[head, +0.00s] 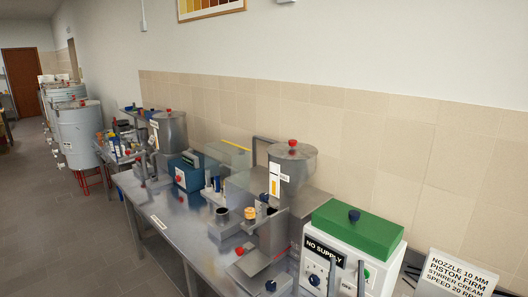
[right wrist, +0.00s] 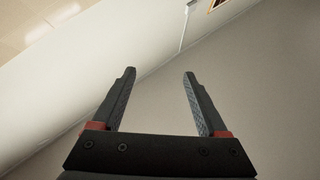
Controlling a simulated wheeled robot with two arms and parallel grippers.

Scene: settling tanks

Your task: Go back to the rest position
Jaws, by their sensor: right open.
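My right gripper (head: 347,266) shows at the bottom of the head view, its two dark fingers pointing up in front of the white machine with the green lid. In the right wrist view the right gripper (right wrist: 159,74) is open, with nothing between its fingers. Behind the fingers there are only plain wall and ceiling surfaces, so it points away from the bench. My left gripper is not in view.
A steel bench (head: 172,222) runs along the tiled wall, holding a lidded steel hopper (head: 291,168), the white machine (head: 350,238) marked "NO SUPPLY" and a lettered sign (head: 455,278). Large tanks (head: 79,135) stand far left. The grey floor (head: 60,235) at left is clear.

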